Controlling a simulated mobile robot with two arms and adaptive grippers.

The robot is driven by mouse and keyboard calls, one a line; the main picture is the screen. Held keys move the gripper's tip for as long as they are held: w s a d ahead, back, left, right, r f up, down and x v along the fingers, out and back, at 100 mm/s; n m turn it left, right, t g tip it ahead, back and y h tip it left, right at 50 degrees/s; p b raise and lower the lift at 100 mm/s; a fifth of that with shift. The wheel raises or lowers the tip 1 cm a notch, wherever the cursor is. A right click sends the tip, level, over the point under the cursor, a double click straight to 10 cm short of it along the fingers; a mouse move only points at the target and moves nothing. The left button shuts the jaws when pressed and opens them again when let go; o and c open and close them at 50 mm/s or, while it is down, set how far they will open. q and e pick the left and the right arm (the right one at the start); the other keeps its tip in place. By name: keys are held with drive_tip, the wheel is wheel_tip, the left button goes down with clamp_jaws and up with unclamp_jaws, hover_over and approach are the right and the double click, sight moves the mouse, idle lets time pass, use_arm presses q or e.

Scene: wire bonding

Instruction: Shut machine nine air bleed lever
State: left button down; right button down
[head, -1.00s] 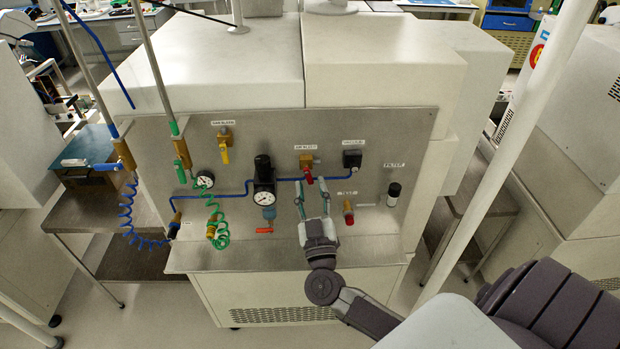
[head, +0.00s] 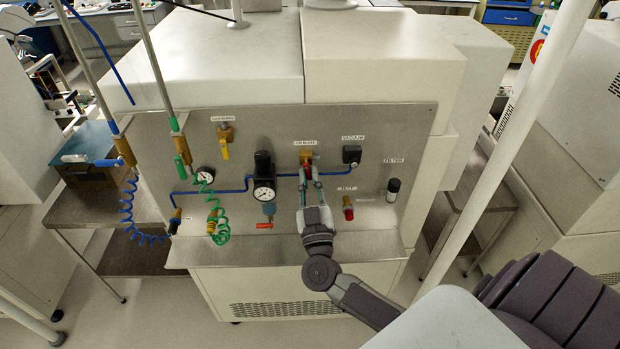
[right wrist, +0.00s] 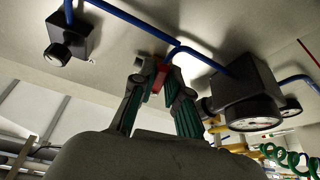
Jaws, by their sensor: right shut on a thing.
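The red air bleed lever (head: 308,169) sits on a brass valve (head: 306,157) on the upright metal panel, under a small label. My right gripper (head: 309,173) reaches up from below and is shut on the lever. In the right wrist view the red lever (right wrist: 158,78) shows between the two fingertips (right wrist: 157,84). The lever's lower part is partly hidden by the fingers. My left gripper is not in view.
A black regulator with a gauge (head: 263,190) stands left of the gripper. A black vacuum fitting (head: 351,154) and a red knob (head: 348,210) are to the right. A white pole (head: 510,150) crosses the right side.

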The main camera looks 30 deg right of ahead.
drive_tip(key=m, duration=0.1)
drive_tip(key=m+h, duration=0.1)
drive_tip(key=m+g+h, duration=0.1)
drive_tip(key=m, duration=0.1)
drive_tip(key=shift+w+a, duration=0.2)
drive_tip(key=shift+a, duration=0.1)
drive_tip(key=c, duration=1.2)
unclamp_jaws()
drive_tip(key=shift+o, duration=0.2)
drive_tip(key=v, duration=1.2)
